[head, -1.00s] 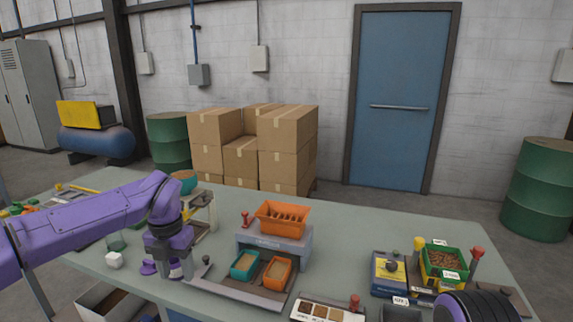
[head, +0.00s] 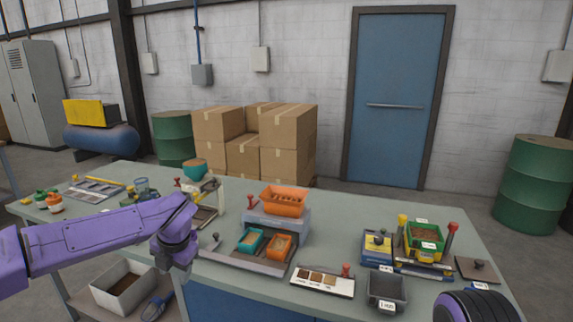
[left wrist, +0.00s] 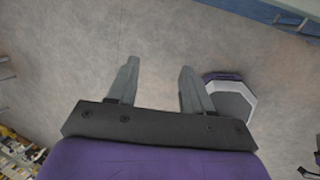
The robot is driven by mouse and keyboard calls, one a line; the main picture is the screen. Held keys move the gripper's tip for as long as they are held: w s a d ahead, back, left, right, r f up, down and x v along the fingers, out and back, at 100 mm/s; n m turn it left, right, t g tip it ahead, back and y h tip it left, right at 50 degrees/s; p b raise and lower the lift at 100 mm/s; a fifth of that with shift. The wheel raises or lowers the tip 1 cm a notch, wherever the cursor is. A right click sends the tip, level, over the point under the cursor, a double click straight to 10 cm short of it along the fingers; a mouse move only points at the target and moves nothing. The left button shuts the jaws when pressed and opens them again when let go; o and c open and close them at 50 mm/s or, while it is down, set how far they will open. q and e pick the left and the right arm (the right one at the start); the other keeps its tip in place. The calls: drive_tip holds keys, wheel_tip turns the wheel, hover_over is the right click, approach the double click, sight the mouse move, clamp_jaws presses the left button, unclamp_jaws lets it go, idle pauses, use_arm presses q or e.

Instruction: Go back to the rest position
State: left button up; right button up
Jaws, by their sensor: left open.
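A rounded black part of mine shows at the lower right of the head view, but the right gripper is not visible.
The table (head: 350,235) holds an orange bin (head: 284,202), a tray (head: 235,258) with teal and orange boxes, a sample strip (head: 322,281), a dark cup (head: 387,290) and a green box (head: 425,238). A white bin (head: 122,285) stands below on a shelf. Cardboard boxes (head: 285,135) stand behind.

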use_arm(q)
drive_tip(key=s+d+f+m+t+y, duration=0.1)
drive_tip(key=s+f+m+t, duration=0.1)
drive_tip(key=s+f+m, duration=0.4)
drive_tip(key=s+d+f+m+t+y, duration=0.1)
drive_tip(key=f+m, duration=0.3)
drive_tip(key=f, duration=0.4)
drive_tip(key=s+d+f+m+t, duration=0.1)
drive_tip(key=s+f+m+t, duration=0.1)
drive_tip(key=s+f+m, duration=0.45)
drive_tip(key=s+a+f+m+g, duration=0.1)
drive_tip(key=s+a+f+m, duration=0.1)
drive_tip(key=s, duration=0.6)
drive_tip(key=s+a+f+m+g+h, duration=0.1)
drive_tip(key=s+a+f+m, duration=0.1)
drive_tip(key=s+f+m, duration=0.2)
drive_tip(key=s+a+f+m+g, duration=0.2)
drive_tip(key=s+f, duration=0.3)
drive_tip(key=s, duration=0.8)
drive_tip(key=shift+a+f+m, duration=0.15)
drive_tip(key=shift+f+m, duration=0.25)
drive_tip(key=shift+m, duration=0.35)
